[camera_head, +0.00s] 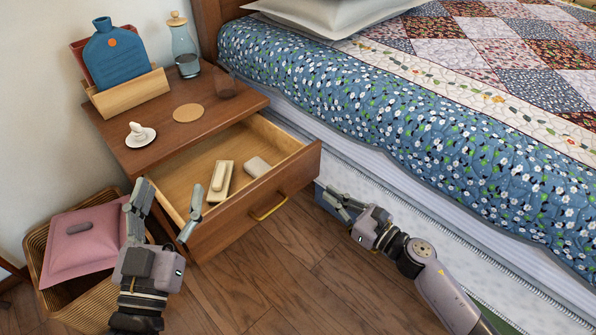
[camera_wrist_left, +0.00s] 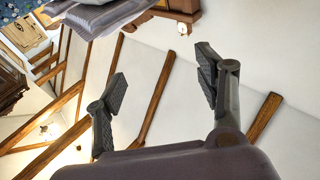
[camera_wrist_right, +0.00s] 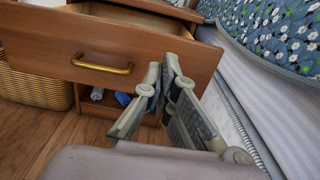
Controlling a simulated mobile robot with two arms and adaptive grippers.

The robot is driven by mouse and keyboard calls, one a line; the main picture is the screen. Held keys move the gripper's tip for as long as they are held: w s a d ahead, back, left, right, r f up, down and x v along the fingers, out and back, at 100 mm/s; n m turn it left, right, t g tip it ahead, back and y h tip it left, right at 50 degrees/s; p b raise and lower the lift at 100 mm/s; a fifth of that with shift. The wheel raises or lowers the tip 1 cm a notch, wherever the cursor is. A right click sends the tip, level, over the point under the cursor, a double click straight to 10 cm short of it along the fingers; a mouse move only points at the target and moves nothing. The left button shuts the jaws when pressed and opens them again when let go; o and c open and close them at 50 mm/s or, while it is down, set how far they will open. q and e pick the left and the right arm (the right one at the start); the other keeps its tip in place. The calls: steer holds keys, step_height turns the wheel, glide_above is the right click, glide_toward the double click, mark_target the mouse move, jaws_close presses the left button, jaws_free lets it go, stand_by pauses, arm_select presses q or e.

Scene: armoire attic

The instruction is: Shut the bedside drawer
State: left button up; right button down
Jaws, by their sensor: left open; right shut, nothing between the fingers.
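The bedside drawer (camera_head: 240,209) is pulled well out of the wooden nightstand (camera_head: 139,160), with a brass handle (camera_head: 268,207) on its front. Two small pale items lie inside it. In the right wrist view the drawer front (camera_wrist_right: 150,57) shows its brass handle (camera_wrist_right: 102,65). My left gripper (camera_head: 168,206) is open and empty, at the drawer's left front corner in the head view; I cannot tell if it touches. In the left wrist view its fingers (camera_wrist_left: 160,85) are spread. My right gripper (camera_head: 338,202) is shut and empty, just right of the drawer front, beside the bed.
A wicker basket (camera_head: 40,248) with a pink cushion (camera_head: 85,245) stands left of the nightstand. The bed (camera_head: 400,115) runs close along the right. On top are a blue bottle (camera_head: 113,58), a carafe (camera_head: 185,52) and a saucer (camera_head: 147,139). Floor in front is clear.

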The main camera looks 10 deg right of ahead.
mark_target(290, 166)
steer(key=x, duration=1)
steer(key=shift+w+a, duration=0.1)
arm_select(q)
steer(key=shift+s+d+r+t+h, duration=0.1)
steer(key=shift+s+r+t+h, duration=0.15)
steer(key=shift+r, duration=0.25)
steer(key=shift+r+t+h, duration=0.15)
steer(key=shift+r+t, duration=0.2)
steer(key=shift+r, duration=0.15)
arm_select(e)
steer(key=shift+x, duration=0.8)
arm_select(q)
steer(key=shift+b, duration=0.3)
